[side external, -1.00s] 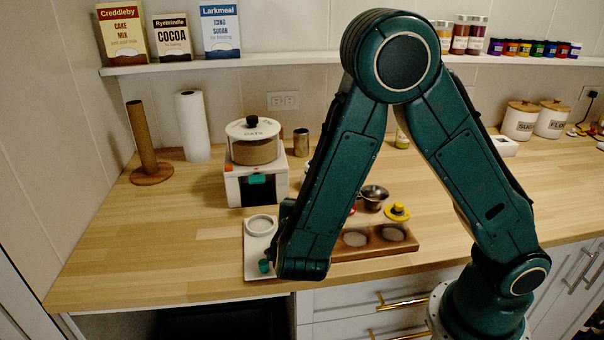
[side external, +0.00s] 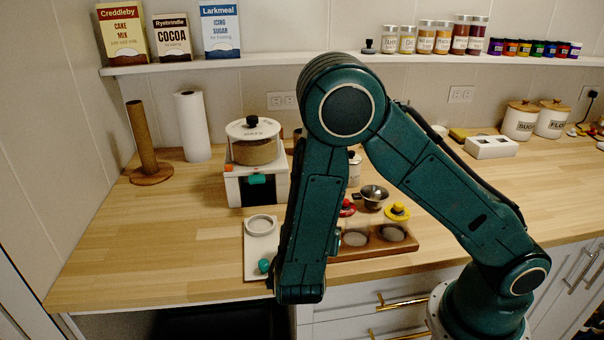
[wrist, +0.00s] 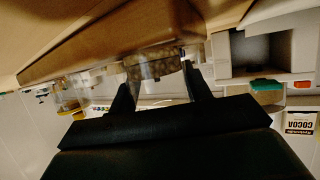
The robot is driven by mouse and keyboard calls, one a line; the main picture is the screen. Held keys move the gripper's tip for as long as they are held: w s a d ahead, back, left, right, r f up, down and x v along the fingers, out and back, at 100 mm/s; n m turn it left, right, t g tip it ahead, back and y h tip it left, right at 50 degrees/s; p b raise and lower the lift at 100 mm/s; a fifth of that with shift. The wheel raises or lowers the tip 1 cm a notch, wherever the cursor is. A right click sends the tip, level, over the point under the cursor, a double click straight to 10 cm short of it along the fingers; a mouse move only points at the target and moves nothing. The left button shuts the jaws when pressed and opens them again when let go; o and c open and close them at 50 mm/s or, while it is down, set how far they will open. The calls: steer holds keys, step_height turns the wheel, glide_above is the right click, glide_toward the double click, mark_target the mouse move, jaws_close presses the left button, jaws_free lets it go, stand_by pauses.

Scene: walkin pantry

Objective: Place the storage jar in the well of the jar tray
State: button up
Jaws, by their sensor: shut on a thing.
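In the wrist view my gripper (wrist: 163,85) is shut on the storage jar (wrist: 152,66), a clear jar with beige, lumpy contents. The jar is between the two dark fingertips, and its far end is partly cut off by the brown wood. The jar tray (side external: 413,246) is a brown wooden block with round pale wells, right of my forearm in the side view; its left part is hidden by the arm. A brown wooden edge (wrist: 100,55) lies close to the jar in the wrist view. Whether the jar touches it, I cannot tell. The side view hides the gripper and jar.
A white tray (side external: 256,262) with a round ring and teal knob lies left of my forearm. Behind it, a white box (side external: 232,190) carries an oats jar (side external: 254,150).

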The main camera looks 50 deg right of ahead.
steer(key=shift+f, duration=0.1)
steer(key=o, duration=1.1)
steer(key=shift+c, duration=0.2)
steer(key=shift+a, duration=0.15)
steer(key=v, duration=1.2)
steer(key=shift+s+d, duration=0.1)
steer(key=shift+d, duration=0.15)
